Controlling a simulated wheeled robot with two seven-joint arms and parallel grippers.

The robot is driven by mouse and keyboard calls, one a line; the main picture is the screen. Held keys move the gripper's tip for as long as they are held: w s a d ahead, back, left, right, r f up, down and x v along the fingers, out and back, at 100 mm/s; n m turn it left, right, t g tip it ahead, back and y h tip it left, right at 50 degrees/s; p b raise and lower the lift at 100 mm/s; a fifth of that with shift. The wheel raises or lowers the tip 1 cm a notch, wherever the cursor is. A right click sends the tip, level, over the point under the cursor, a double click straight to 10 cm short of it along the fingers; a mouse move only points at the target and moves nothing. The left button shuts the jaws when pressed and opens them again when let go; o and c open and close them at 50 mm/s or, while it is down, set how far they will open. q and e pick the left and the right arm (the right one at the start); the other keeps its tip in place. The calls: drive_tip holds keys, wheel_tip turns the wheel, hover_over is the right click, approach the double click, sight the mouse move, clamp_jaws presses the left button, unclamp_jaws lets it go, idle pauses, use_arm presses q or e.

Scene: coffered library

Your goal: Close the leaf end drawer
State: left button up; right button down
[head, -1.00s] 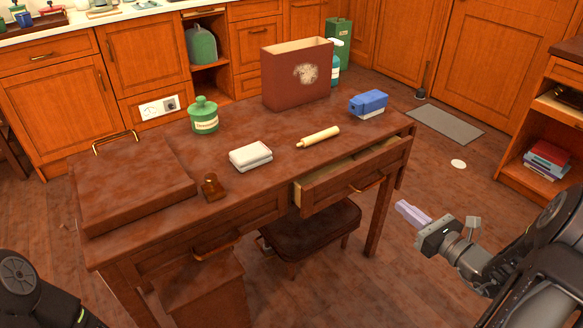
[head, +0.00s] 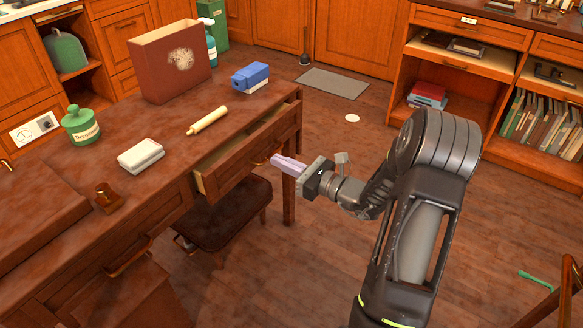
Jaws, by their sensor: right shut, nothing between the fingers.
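The wooden desk (head: 165,164) has an open drawer (head: 228,170) under its right end. The drawer is pulled partway out, with its pale inner side and part of its inside showing. Its front faces the lower right of the view. My right gripper (head: 275,160) is shut and empty. Its pale lilac fingertips point at the drawer front near its handle, and I cannot tell whether they touch it. My left gripper is not in view.
On the desk stand a brown box (head: 150,70), a green jar (head: 80,125), a white stack (head: 141,155), a rolling pin (head: 207,120) and a blue object (head: 250,77). A stool (head: 225,205) sits below the drawer.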

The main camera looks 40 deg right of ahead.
sight(246, 146)
drive_tip(key=b+x, duration=0.1)
drive_tip(key=x, duration=0.7)
drive_tip(key=shift+w+a, duration=0.1)
drive_tip(key=shift+w, duration=0.25)
drive_tip(key=shift+b+x, duration=0.3)
drive_tip(key=shift+x, duration=0.7)
drive_tip(key=shift+w+a, duration=0.1)
drive_tip(key=shift+w, duration=0.2)
drive_tip(key=shift+s, duration=0.1)
